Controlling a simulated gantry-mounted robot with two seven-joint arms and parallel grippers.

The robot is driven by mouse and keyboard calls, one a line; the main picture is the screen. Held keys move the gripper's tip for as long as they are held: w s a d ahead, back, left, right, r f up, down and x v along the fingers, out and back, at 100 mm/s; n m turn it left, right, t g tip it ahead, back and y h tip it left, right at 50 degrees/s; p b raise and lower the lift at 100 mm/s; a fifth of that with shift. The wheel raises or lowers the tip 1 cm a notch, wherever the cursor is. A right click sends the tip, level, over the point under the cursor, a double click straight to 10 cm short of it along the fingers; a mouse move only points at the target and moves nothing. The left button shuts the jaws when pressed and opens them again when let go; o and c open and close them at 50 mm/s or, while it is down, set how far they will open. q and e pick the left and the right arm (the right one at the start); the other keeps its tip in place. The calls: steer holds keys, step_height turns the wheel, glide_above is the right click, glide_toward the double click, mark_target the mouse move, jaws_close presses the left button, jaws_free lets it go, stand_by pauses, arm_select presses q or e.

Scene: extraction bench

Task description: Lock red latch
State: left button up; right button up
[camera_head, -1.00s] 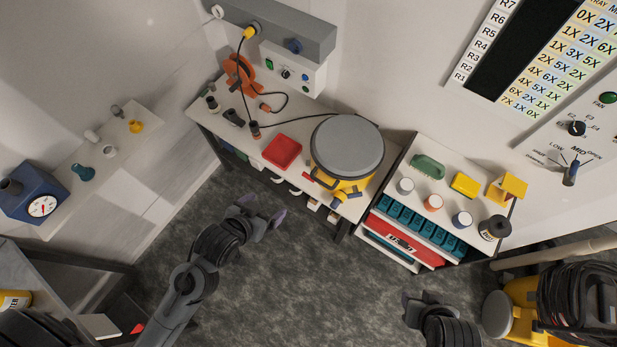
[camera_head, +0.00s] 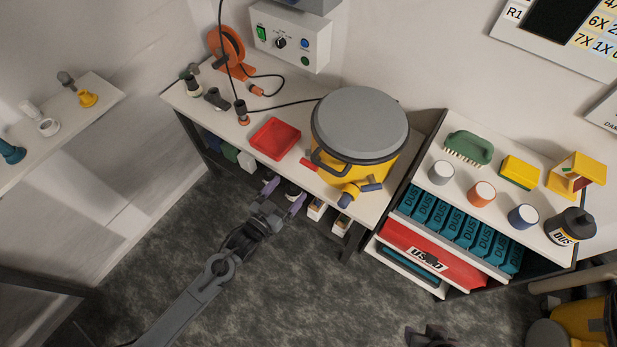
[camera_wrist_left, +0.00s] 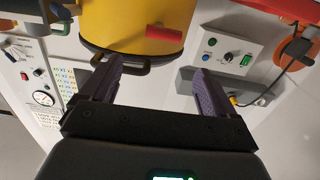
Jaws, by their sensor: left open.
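The red latch (camera_head: 309,164) is a short red bar on the left front side of the yellow canister (camera_head: 340,180), which has a grey lid (camera_head: 360,122) and a dark handle. In the left wrist view the red latch (camera_wrist_left: 165,33) lies roughly level across the yellow wall, above the gap between my fingers. My left gripper (camera_head: 283,194) is open and empty at the bench's front edge, below and left of the latch and apart from it. Its purple fingers also show in the left wrist view (camera_wrist_left: 156,72). My right gripper (camera_head: 430,337) is partly cut off at the bottom edge; its fingers are unclear.
A red tray (camera_head: 275,138) sits left of the canister on the bench. A blue-and-yellow fitting (camera_head: 357,191) juts from the canister's front. Small boxes (camera_head: 316,210) stand on the shelf below. A cart with cups and a red drawer (camera_head: 425,254) stands right. Open floor lies in front.

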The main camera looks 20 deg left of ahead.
mark_target(307, 166)
arm_select(q)
steer(key=b+x, duration=0.1)
steer(key=x, duration=0.3)
steer(key=b+x, duration=0.1)
steer(key=x, duration=0.3)
steer(key=b+x, duration=0.1)
steer(key=x, duration=0.3)
steer(key=shift+w+a+f+b, duration=0.2)
steer(key=shift+f+b, duration=0.1)
steer(key=shift+f, duration=0.1)
arm_select(e)
step_height(307, 166, down, 5)
steer(key=shift+r, duration=0.1)
arm_select(q)
steer(key=shift+c, duration=0.4)
steer(key=c, duration=0.9)
